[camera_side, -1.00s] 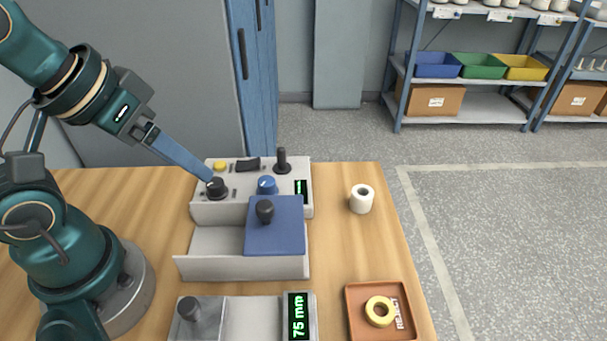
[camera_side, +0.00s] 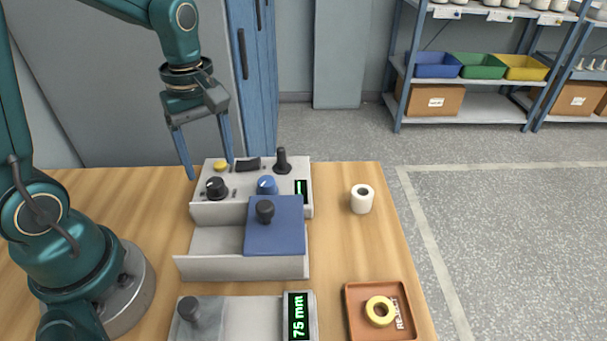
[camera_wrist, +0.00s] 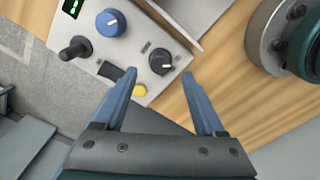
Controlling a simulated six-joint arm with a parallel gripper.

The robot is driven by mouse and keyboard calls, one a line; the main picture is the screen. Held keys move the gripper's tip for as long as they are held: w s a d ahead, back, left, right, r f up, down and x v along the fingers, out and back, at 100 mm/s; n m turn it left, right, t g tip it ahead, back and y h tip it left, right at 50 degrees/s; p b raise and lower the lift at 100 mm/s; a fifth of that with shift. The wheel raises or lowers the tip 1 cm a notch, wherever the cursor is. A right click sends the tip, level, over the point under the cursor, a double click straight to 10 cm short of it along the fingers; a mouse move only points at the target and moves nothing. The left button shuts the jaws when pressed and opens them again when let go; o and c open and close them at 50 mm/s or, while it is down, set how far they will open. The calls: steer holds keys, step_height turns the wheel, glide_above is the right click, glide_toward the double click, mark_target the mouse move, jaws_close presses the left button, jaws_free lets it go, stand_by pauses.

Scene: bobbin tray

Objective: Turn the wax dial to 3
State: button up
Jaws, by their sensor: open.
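The grey control panel (camera_side: 230,209) carries a black dial (camera_side: 216,188) at its front left and a blue dial (camera_side: 267,185) to the right. No legible label tells which is the wax dial. Both dials show white pointer marks in the wrist view, the black one (camera_wrist: 161,64) and the blue one (camera_wrist: 111,23). A small display (camera_side: 301,190) at the panel's right shows a green upright stroke like a 1. My gripper (camera_side: 210,168) is open and empty, fingers pointing down near the panel's back left, apart from both dials. The wrist view also shows its spread fingers (camera_wrist: 157,78).
The panel also holds a yellow button (camera_side: 221,166), a black rocker (camera_side: 248,164) and an upright black lever (camera_side: 282,160). In front are a blue lid (camera_side: 275,238) with a knob and a 75 mm readout (camera_side: 298,316). A white bobbin (camera_side: 362,199) stands right.

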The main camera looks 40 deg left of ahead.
mark_target(215, 182)
steer(key=shift+f, duration=2.4)
steer(key=shift+c, duration=0.4)
jaws_close()
